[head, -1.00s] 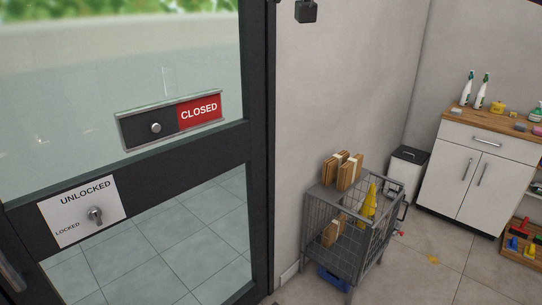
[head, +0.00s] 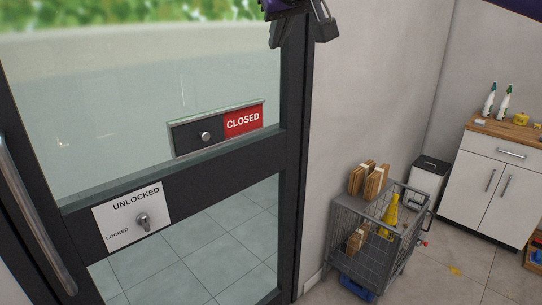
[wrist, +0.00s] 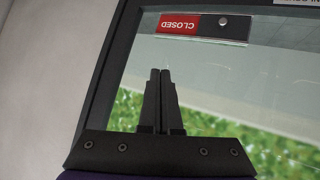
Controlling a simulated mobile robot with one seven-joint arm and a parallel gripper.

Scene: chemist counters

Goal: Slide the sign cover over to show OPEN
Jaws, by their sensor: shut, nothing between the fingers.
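The sign holder (head: 217,128) is mounted on the glass door. Its red right half reads CLOSED (head: 243,121). A dark sliding cover with a round silver knob (head: 206,136) sits over the left half. In the wrist view the sign appears upside down, with the red CLOSED part (wrist: 180,24) on the left and the knob (wrist: 222,21) to its right. My gripper (wrist: 160,72) is shut and empty, apart from the sign. In the head view my gripper (head: 325,30) shows at the top, above and right of the sign. No OPEN lettering is visible.
Below the sign, the door has a lock plate (head: 132,216) with its knob at UNLOCKED. A vertical door handle (head: 32,212) is at the left. A wire cart (head: 372,240) stands right of the door, with a white cabinet (head: 490,178) beyond. The glass before the sign is clear.

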